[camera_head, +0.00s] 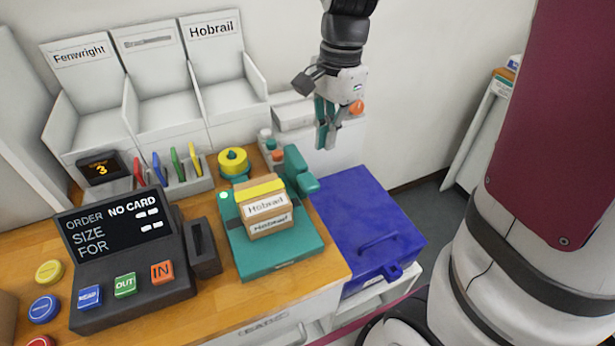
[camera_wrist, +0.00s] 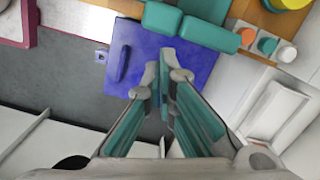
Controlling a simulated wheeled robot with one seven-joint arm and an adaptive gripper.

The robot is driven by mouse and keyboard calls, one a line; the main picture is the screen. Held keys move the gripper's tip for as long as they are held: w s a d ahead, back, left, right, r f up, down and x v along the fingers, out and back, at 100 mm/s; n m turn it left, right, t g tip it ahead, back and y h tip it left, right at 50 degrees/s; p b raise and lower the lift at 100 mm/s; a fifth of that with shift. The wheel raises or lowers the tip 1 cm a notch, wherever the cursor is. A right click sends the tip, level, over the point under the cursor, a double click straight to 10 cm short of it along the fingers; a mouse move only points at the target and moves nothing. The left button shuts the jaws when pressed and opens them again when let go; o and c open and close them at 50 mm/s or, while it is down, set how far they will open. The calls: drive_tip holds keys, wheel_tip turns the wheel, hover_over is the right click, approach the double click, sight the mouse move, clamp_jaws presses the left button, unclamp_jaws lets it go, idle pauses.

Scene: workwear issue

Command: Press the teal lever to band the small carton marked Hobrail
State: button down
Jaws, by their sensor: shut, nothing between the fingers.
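The small carton (camera_head: 265,214) is brown, with Hobrail labels on its top and front and a yellow strip across its top. It sits on the teal banding machine (camera_head: 276,262). The teal lever (camera_head: 299,170) stands at the machine's back right, beside the carton; teal parts of it also show in the wrist view (camera_wrist: 205,32). My gripper (camera_head: 322,146) is shut and empty, raised in the air behind and to the right of the lever, apart from it. In the wrist view, the closed fingers (camera_wrist: 164,65) point over the blue lid.
A blue lidded box (camera_head: 368,225) stands right of the wooden counter (camera_head: 215,315). A dark order terminal (camera_head: 125,255) reads NO CARD. White bins marked Fenwright (camera_head: 85,95) and Hobrail (camera_head: 220,85) stand behind. Small capped bottles (camera_head: 266,140) sit near the lever.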

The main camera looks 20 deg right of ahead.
drive_tip(key=r, duration=0.3)
drive_tip(key=shift+d+r, duration=0.2)
drive_tip(key=shift+r, duration=0.2)
idle(0.6)
drive_tip(key=s+a+r+n+t, duration=0.2)
drive_tip(key=s+n, duration=0.5)
drive_tip(key=s, duration=0.1)
drive_tip(key=s+a+r+n+t+h, duration=0.1)
drive_tip(key=s+a+r+n+t, duration=0.1)
drive_tip(key=s+n, duration=0.5)
drive_tip(key=shift+s+a+n+t, duration=0.15)
drive_tip(key=shift+s+n+t, duration=0.2)
drive_tip(key=shift+s, duration=0.2)
